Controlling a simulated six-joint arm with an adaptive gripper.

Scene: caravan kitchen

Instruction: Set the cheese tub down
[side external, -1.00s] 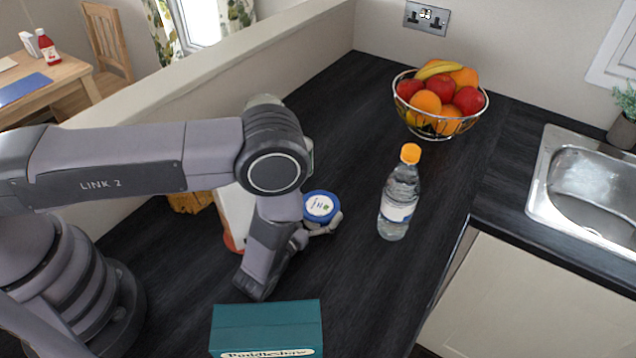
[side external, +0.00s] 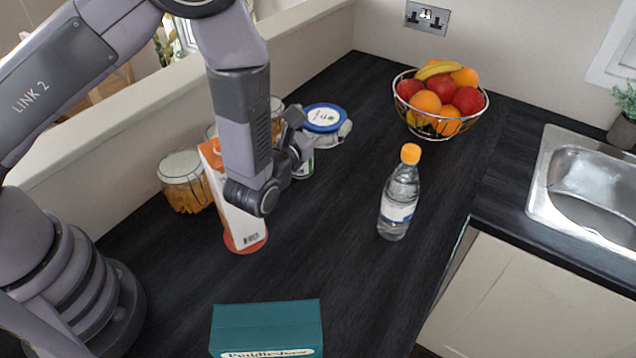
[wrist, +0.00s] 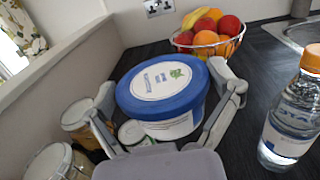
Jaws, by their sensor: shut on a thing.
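The cheese tub (side external: 324,118) is white with a blue lid and a white label. My gripper (side external: 320,138) is shut on it, and the tub is upright. In the wrist view the tub (wrist: 163,90) sits between the two fingers of my gripper (wrist: 170,112), with one finger on each side. The tub appears raised above the dark worktop (side external: 335,225), but its underside is hidden, so I cannot tell the height.
A carton (side external: 240,225), glass jars (side external: 183,182) and a can (side external: 304,166) stand near my arm. A water bottle (side external: 398,200) stands to the right, and a fruit bowl (side external: 440,128) behind it. A teal box (side external: 266,328) is in front. The worktop's middle is clear.

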